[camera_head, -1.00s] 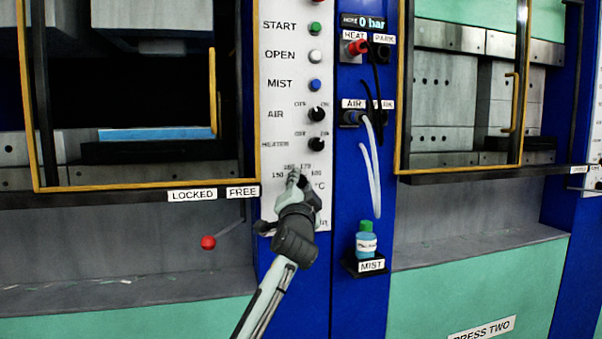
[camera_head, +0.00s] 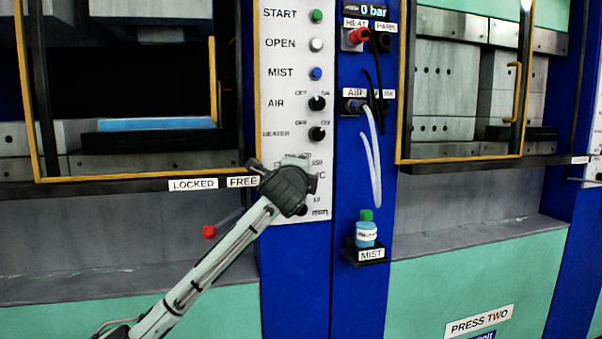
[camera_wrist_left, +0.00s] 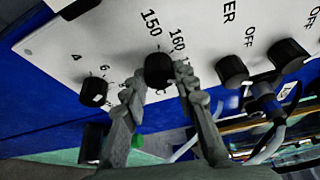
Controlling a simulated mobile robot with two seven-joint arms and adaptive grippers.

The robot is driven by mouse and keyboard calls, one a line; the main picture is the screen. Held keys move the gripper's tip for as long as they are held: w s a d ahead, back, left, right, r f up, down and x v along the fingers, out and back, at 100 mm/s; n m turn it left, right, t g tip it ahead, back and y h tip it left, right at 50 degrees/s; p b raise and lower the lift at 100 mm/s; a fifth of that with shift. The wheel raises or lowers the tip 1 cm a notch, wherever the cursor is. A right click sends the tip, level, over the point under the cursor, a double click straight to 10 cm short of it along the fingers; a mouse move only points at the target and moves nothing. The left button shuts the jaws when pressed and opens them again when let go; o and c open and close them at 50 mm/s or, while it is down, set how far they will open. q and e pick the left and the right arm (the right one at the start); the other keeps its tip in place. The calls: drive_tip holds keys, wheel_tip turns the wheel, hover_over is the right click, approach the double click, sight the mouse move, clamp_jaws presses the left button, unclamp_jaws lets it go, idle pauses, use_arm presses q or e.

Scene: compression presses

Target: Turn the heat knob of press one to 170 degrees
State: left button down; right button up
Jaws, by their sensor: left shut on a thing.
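The heat knob (camera_wrist_left: 158,68) of press one is a black round knob on the white control panel (camera_head: 275,110), with 150 and 160 printed beside it in the left wrist view. My left gripper (camera_wrist_left: 160,82) is shut on it, one grey finger on each side. In the head view my left gripper (camera_head: 287,187) covers the knob and most of its temperature scale; a label at the scale's right end still shows. The knob's pointer is hidden, so its setting cannot be read. My right gripper is not in view.
Above are the black heater knob (camera_head: 317,133), the air knob (camera_head: 317,103) and several coloured buttons. A timer-like knob (camera_wrist_left: 93,92) sits beside the heat knob. The yellow-framed door (camera_head: 216,80) is left; a mist bottle (camera_head: 366,230) stands right. A red-ended lever (camera_head: 209,232) is near my arm.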

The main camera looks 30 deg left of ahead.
use_arm(q)
drive_tip(key=shift+m+g, duration=0.4)
drive_tip(key=shift+m, duration=0.1)
drive_tip(key=c, duration=1.2)
unclamp_jaws()
drive_tip(key=v, duration=1.2)
